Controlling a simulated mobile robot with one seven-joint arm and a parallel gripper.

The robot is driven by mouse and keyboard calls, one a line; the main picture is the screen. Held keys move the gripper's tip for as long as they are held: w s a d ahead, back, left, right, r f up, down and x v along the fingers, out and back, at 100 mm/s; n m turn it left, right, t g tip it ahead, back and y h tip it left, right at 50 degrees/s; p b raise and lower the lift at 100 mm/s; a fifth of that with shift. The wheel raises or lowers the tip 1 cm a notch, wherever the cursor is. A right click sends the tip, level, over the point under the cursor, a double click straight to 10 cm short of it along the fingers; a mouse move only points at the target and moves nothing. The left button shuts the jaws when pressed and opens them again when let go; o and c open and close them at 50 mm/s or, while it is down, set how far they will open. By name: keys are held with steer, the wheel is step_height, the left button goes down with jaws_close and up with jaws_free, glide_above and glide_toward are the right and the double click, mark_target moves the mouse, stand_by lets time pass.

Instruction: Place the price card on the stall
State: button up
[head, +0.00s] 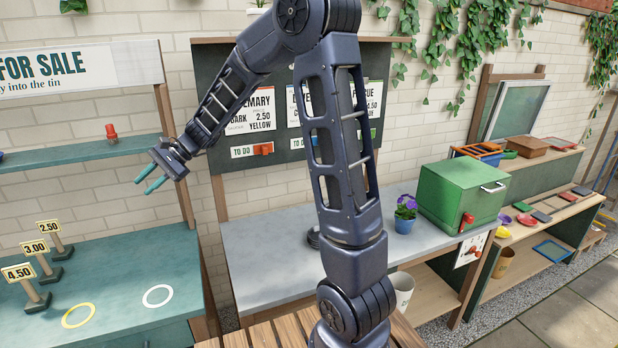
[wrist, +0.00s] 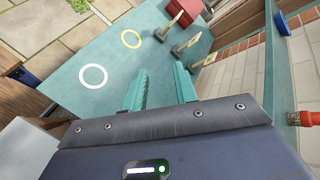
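Three price cards on wooden posts with dark bases stand on the left of the teal stall counter (head: 130,262): 2.50 (head: 48,228), 3.00 (head: 36,247) and 4.50 (head: 18,272). A yellow ring (head: 78,315) and a white ring (head: 157,296) are marked on the counter, both empty. My gripper (head: 145,183) is open and empty, above the counter and below the shelf's height. In the wrist view my gripper's teal fingers (wrist: 160,88) stand apart with nothing between them. The white ring (wrist: 93,76), yellow ring (wrist: 131,38) and the cards lie beyond the fingers.
A teal shelf (head: 90,152) with a red object (head: 111,132) runs above the counter. A wooden post (head: 174,150) stands at its right. A grey bench with a potted purple flower (head: 405,212) and a green box (head: 462,193) lies right. A red box (wrist: 188,12) sits beyond the cards.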

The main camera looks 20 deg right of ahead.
steer(key=s+d+r+n+t+h, duration=0.1)
steer(key=s+d+n+t+h, duration=0.1)
steer(key=s+d, duration=0.5)
steer(key=s+d+r+n+t+h, duration=0.1)
steer(key=s+d+h, duration=0.4)
steer(key=d, duration=1.5)
steer(key=s+d+r+n+t+h, duration=0.2)
steer(key=s+d+t+h, duration=0.1)
steer(key=s+d, duration=0.7)
steer(key=d+h, duration=0.1)
steer(key=d, duration=0.2)
steer(key=shift+d+n+t, duration=0.2)
steer(key=shift+n+t, duration=0.2)
